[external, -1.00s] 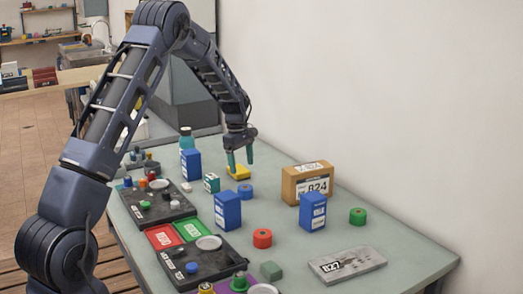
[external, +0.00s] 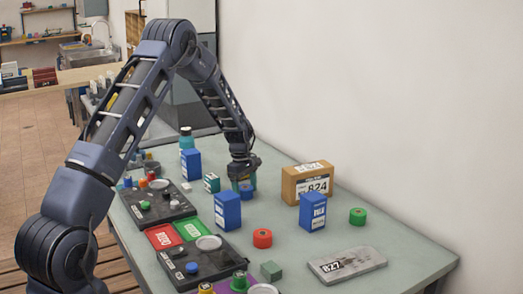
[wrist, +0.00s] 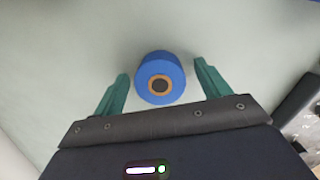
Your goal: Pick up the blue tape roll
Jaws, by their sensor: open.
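The blue tape roll (wrist: 147,91) lies on the grey-green table (wrist: 60,45), its round end with an orange core facing the wrist camera. In the wrist view it sits between the two teal fingers of my gripper (wrist: 163,88), with a gap on each side. My gripper is open and empty. In the external view my gripper (external: 241,187) is low over the table at the blue tape roll (external: 246,191), which is partly hidden by the fingers.
Blue boxes (external: 228,211) (external: 313,212) and a cardboard box (external: 290,186) marked 824 stand nearby. A red roll (external: 262,239), a green roll (external: 357,216) and a grey plate (external: 347,264) lie toward the front. Black trays (external: 168,212) line the left edge. A wall borders the right.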

